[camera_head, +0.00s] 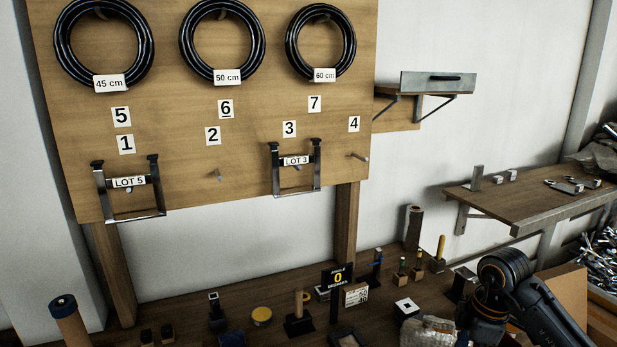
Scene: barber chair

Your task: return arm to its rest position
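One of my arms (515,290) comes in at the lower right of the head view, dark with a rounded joint, in front of the wooden bench. Its gripper is not clearly visible, and no fingertips show. My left arm and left gripper do not show in this view.
A wooden board holds black hoses (104,45) and metal brackets (130,190). The bench (180,295) below carries several small tools, a yellow tin (262,316) and an angle display (338,277).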

